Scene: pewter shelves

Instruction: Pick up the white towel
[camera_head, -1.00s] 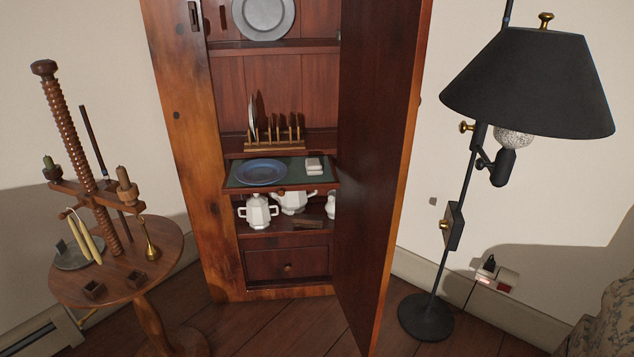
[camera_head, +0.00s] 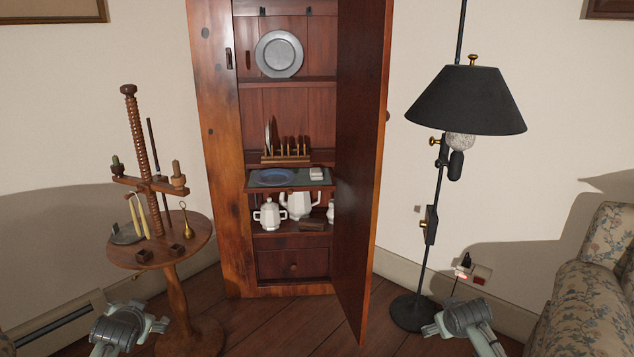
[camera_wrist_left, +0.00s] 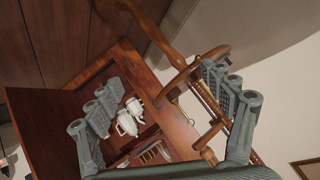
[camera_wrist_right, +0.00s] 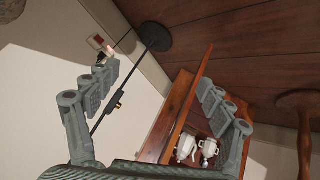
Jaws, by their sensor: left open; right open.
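The white towel (camera_head: 316,173) looks like a small folded white stack on the green-topped pull-out shelf (camera_head: 298,178) of the wooden cupboard, right of a blue plate (camera_head: 275,177). My left gripper (camera_head: 130,325) is low at the front left in the head view, far from the towel. It is open and empty in the left wrist view (camera_wrist_left: 165,105). My right gripper (camera_head: 458,317) is low at the front right, also far from the towel. It is open and empty in the right wrist view (camera_wrist_right: 155,100). I cannot make out the towel in either wrist view.
The cupboard's open door (camera_head: 360,150) juts forward just right of the shelf. A wooden rack (camera_head: 286,152) stands behind the towel, and white pots (camera_head: 299,204) stand below. A round side table (camera_head: 165,250) is left, a black lamp (camera_head: 465,100) right, and a floral armchair (camera_head: 600,270) far right.

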